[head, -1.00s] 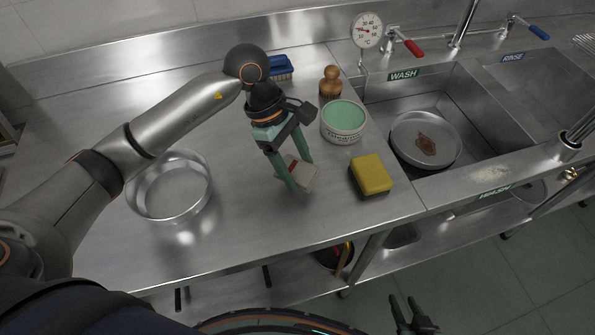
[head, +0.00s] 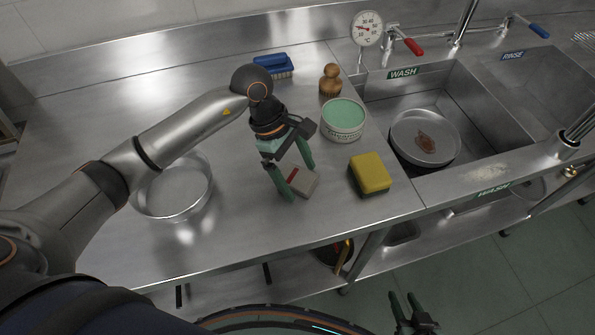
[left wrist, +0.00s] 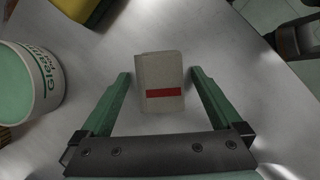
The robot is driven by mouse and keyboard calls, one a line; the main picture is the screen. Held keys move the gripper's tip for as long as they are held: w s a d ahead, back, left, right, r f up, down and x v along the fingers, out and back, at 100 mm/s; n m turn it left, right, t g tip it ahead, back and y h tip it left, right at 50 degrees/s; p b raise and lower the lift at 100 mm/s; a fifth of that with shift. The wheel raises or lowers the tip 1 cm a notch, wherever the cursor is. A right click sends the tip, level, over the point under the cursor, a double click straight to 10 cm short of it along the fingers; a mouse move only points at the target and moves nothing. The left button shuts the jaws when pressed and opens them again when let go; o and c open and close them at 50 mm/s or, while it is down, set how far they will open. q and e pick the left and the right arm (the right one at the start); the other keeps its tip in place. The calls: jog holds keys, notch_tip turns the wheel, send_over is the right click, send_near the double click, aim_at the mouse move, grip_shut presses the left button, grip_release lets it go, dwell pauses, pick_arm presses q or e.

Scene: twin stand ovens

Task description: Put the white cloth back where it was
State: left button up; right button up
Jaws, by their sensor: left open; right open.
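The white cloth (head: 304,180) is a small folded pad with a red stripe, on the steel counter left of the yellow sponge. It also shows in the left wrist view (left wrist: 161,74). My left gripper (head: 298,181) is open just over the cloth. In the left wrist view its fingers (left wrist: 160,75) stand one on each side of the cloth with a gap on both sides. In the head view the fingers hide part of the cloth's left side. My right gripper (head: 405,296) is open and empty, low at the bottom edge, away from the counter.
A yellow sponge (head: 370,174) lies right of the cloth. A green-filled tub (head: 343,120), a wooden brush (head: 330,82) and a blue brush (head: 273,66) stand behind. A round pan (head: 174,187) is left. The wash sink (head: 408,108) holds a soiled pan (head: 425,138). The counter's front is clear.

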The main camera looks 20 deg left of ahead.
pick_arm(q)
jog(key=shift+r, duration=0.1)
jog(key=shift+r+p, duration=0.25)
jog(key=shift+p, duration=0.05)
jog(key=b+v, duration=0.1)
jog(key=v, duration=1)
jog(key=shift+a+r+b, duration=0.15)
jog(key=shift+r+b, duration=0.2)
jog(key=shift+b, duration=0.05)
jog(key=shift+w, duration=0.1)
